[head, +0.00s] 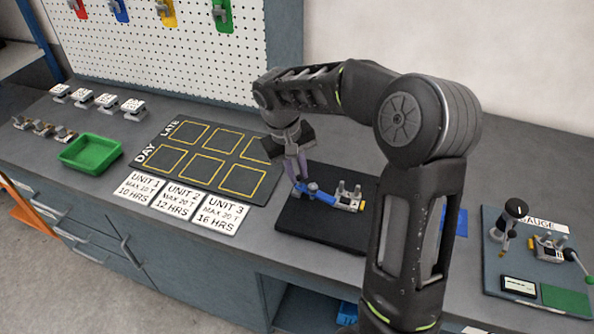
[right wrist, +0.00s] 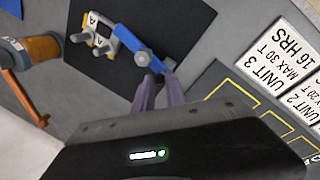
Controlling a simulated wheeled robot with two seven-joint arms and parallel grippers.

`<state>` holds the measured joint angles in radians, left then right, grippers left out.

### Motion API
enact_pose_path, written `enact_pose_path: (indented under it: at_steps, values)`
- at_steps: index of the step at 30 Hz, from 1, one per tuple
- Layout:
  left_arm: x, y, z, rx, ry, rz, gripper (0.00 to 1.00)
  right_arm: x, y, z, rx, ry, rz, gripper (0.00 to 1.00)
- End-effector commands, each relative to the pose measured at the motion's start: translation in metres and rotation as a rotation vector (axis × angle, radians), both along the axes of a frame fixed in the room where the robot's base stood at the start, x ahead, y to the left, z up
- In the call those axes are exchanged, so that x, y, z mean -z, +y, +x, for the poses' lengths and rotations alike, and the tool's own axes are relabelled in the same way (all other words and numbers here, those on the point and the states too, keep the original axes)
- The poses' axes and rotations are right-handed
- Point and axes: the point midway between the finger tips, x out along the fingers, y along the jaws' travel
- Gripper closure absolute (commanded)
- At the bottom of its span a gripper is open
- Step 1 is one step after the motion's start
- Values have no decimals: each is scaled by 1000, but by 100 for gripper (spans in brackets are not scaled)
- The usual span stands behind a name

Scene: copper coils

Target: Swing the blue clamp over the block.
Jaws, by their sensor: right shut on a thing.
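The blue clamp (head: 322,197) is a short blue bar with a grey round knob, on a black plate (head: 318,234). It also shows in the right wrist view (right wrist: 127,35). The block (head: 350,201) is a small pale and dark piece with two grey posts, to the right of the clamp; in the right wrist view (right wrist: 98,36) it carries letter labels. The clamp's bar reaches the block's near end; I cannot tell whether it overlaps it. My right gripper (head: 300,182) is shut on the clamp's end beside the knob, its purple fingers (right wrist: 158,84) pointing down. My left gripper is out of view.
Unit cards (head: 219,213) and a yellow-marked board (head: 150,165) lie left of the plate. A green tray (head: 90,154) and several small parts stand far left. A gauge station (head: 538,280) is at the right. A copper-coloured cylinder (right wrist: 40,48) shows in the right wrist view.

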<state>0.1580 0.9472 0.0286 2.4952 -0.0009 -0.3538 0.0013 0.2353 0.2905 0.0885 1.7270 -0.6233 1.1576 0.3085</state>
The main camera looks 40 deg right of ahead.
Motion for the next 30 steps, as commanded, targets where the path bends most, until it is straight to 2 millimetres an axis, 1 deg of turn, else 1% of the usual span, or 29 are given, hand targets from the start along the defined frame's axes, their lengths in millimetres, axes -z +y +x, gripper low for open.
enact_pose_path:
  at_steps: [8,11,15,17,25,26,30]
  values:
    - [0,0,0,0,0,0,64,0,0,0,-2,-1,0,100]
    - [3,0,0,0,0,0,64,1,2,-1,-46,0,0,100]
    - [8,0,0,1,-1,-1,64,1,6,-4,-174,-2,0,100]
    - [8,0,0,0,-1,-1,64,0,7,-5,-209,-1,0,100]
    - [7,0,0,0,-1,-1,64,0,8,-6,-220,0,0,100]
    - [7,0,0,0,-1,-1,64,0,8,-6,-220,0,0,81]
    - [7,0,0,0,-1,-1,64,0,8,-5,-220,0,0,70]
